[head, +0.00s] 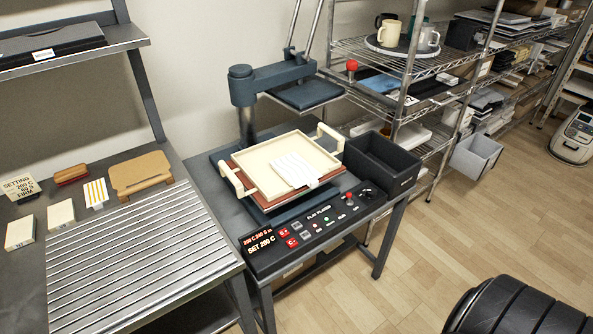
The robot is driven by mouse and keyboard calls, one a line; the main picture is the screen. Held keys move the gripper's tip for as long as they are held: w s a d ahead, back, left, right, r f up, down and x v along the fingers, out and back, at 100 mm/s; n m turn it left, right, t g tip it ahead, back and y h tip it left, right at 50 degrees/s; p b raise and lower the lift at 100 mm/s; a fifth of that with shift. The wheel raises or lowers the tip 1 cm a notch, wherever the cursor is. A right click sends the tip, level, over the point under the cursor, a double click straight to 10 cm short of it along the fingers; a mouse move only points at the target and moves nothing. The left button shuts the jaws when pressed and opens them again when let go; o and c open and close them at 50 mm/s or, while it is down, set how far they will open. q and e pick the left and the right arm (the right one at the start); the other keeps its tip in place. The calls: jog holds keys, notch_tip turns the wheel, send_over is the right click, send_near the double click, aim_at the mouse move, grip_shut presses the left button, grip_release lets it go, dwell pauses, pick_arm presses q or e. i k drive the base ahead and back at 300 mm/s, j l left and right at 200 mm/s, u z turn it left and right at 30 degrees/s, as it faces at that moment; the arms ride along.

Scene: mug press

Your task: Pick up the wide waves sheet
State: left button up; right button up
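A small white sheet with faint pale stripes (294,170) lies on the cream tray (259,155) on the flat press. Neither of my grippers is in view, and nothing is seen touching either sheet.
The press's upper plate (305,94) is swung up behind the tray. A black bin (382,162) stands right of the tray, the control panel (312,226) in front. The bench holds a slatted rack (140,262), a tan board (141,174) and a setting card (18,188). Mugs (390,34) stand on wire shelving.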

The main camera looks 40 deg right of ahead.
aim_at(298, 172)
jog(key=l+u, duration=0.3)
jog(key=l, duration=1.55)
